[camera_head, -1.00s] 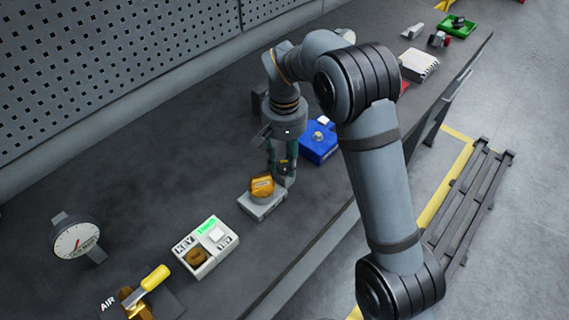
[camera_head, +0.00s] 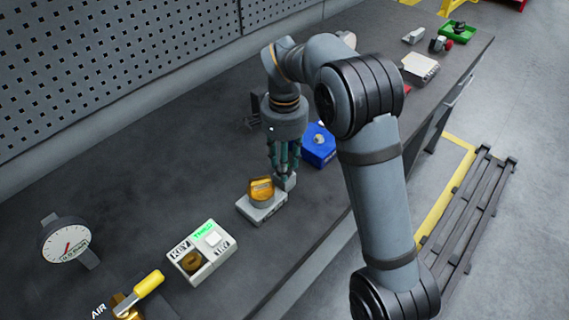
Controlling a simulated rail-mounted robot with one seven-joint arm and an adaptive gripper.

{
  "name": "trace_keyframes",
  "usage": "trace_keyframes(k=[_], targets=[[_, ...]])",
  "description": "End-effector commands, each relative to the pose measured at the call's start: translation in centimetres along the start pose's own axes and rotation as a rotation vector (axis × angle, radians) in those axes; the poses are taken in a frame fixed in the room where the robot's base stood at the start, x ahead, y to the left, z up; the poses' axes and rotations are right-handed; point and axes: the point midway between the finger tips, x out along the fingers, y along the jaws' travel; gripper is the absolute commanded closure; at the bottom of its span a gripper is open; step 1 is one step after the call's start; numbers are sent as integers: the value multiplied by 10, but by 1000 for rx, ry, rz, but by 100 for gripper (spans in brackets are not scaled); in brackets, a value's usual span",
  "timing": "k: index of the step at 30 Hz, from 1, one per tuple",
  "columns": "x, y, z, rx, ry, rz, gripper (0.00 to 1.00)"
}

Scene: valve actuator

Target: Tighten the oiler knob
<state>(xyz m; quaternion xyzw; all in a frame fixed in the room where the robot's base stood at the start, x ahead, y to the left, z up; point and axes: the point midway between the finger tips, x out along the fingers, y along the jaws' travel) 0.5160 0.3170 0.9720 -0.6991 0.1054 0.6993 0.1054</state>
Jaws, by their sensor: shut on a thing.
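The oiler knob (camera_head: 261,188), as I take it, is an amber knob on a light grey base (camera_head: 262,210) near the middle of the bench. My gripper (camera_head: 283,178) points down at the knob's right and back side, with its fingers close together in this view. It is shut on the knob. The exact contact of the fingers is partly hidden.
A blue block (camera_head: 319,147) stands behind and to the right of my gripper. A white KEY box (camera_head: 203,252) with a green light lies to the front left. A dial gauge (camera_head: 66,240) and a yellow-handled AIR valve (camera_head: 147,284) are further left. The bench's middle left is clear.

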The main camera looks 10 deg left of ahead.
Motion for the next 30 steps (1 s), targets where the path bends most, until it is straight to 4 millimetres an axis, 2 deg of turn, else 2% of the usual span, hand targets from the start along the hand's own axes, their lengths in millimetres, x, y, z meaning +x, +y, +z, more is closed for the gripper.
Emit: trace_keyframes(k=[14,15,24,30], targets=[[0,0,0,16,0,-1,92],[0,0,0,16,0,-1,65],[0,0,0,15,0,-1,48],[0,0,0,15,0,0,47]])
